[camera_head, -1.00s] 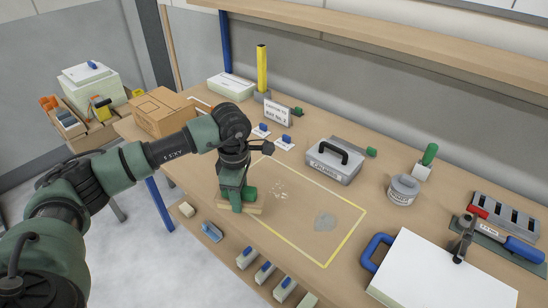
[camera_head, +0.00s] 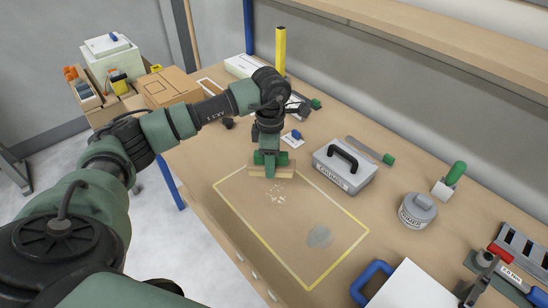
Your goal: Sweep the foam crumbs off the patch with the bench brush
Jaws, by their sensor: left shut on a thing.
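My left gripper (camera_head: 268,157) is shut on the bench brush, a wooden block (camera_head: 284,172) with a green handle. The gripper hides much of the handle. The brush is at the back-left end of the patch (camera_head: 243,223), a yellow-outlined rectangle on the bench, and covers part of its outline. I cannot tell if its underside touches the bench. Pale foam crumbs (camera_head: 276,195) lie scattered inside the patch, just in front of the brush. A grey smudge (camera_head: 320,236) lies nearer the patch's right end. My right gripper is not in view.
A grey box with a black handle (camera_head: 345,167) stands just behind the patch. A grey tin (camera_head: 417,210) and a green-handled tool (camera_head: 453,178) stand to its right. A cardboard box (camera_head: 168,87) is at back left.

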